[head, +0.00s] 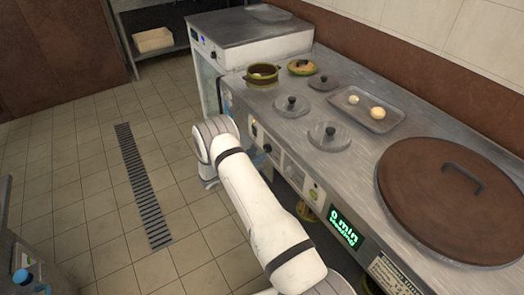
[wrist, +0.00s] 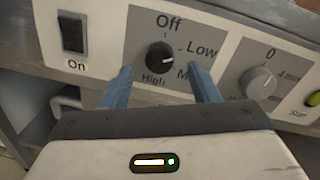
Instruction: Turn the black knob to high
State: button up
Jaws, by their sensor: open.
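The black knob (wrist: 160,57) is on a grey panel in the wrist view, with Off above it, Low to its right and High at its lower left. Another label, starting with M, is partly hidden by the right finger. A small light mark shows on the knob, but I cannot tell its setting surely. My gripper (wrist: 160,69) is open, with one blue finger on each side of the knob's lower part. A gap shows between each finger and the knob. In the head view my arm reaches the counter front and mostly hides the gripper.
A black On switch (wrist: 72,32) is left of the knob; a grey numbered knob (wrist: 257,82) and a green button (wrist: 313,99) are to its right. The counter carries a large brown lid (head: 440,215), a tray (head: 350,115) and small pots.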

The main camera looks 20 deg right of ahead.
aim_at(265, 149)
jog(key=shift+x, duration=1.7)
jog(key=shift+c, duration=0.2)
